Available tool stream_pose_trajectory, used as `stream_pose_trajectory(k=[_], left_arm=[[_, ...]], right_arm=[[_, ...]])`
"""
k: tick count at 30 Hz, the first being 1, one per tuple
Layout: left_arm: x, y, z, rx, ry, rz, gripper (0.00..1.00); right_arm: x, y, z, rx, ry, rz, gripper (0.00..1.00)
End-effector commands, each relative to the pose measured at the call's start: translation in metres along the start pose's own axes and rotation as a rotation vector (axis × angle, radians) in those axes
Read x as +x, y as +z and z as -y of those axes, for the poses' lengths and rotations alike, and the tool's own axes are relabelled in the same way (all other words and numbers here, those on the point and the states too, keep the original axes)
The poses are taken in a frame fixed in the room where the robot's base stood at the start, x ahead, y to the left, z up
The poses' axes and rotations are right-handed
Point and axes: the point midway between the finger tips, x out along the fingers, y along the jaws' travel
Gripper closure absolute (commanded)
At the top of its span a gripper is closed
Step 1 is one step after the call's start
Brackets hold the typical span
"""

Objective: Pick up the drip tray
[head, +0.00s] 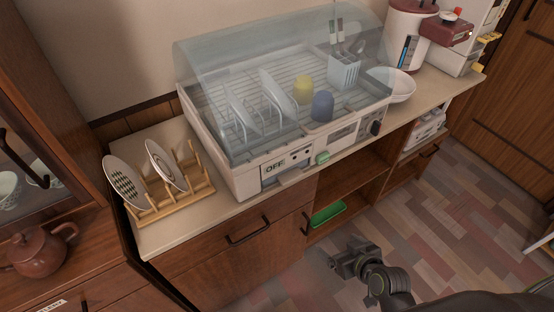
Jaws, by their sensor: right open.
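A shallow green tray (328,212), which looks like the drip tray, lies in the open compartment of the wooden cabinet below the counter. A small green piece (322,157) also shows at the lower front of the white dish dryer (240,178); I cannot tell whether it is part of a tray. My right gripper (340,263) is open and empty, in front of the cabinet and lower in the picture than the green tray, apart from it. My left gripper is not in view.
The dryer's clear cover (215,75) is over plates and cups. A wooden rack (170,195) with plates stands left of it, and a white bowl (400,88) right. A drawer handle (248,231) juts out left of the compartment. The floor (440,220) in front is clear.

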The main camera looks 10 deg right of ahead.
Motion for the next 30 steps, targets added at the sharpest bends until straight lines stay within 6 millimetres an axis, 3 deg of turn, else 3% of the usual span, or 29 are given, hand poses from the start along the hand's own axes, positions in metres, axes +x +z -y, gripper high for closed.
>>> stream_pose_trajectory(k=[1, 6, 9, 14, 17, 30], left_arm=[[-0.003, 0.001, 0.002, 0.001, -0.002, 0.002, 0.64], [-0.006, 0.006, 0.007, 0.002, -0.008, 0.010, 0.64], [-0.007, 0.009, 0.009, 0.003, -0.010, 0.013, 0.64], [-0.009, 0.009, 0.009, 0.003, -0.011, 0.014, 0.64], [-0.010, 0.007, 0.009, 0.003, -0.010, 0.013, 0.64], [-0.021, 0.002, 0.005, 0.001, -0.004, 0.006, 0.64]], right_arm=[[-0.016, -0.028, 0.007, -0.021, -0.020, -0.052, 0.11], [-0.064, -0.095, 0.031, -0.092, -0.082, -0.188, 0.11], [-0.086, -0.119, 0.041, -0.125, -0.106, -0.242, 0.11], [-0.102, -0.136, 0.050, -0.152, -0.125, -0.282, 0.11], [-0.096, -0.142, 0.052, -0.155, -0.128, -0.290, 0.11], [-0.017, -0.166, 0.064, -0.155, -0.129, -0.288, 0.11]])
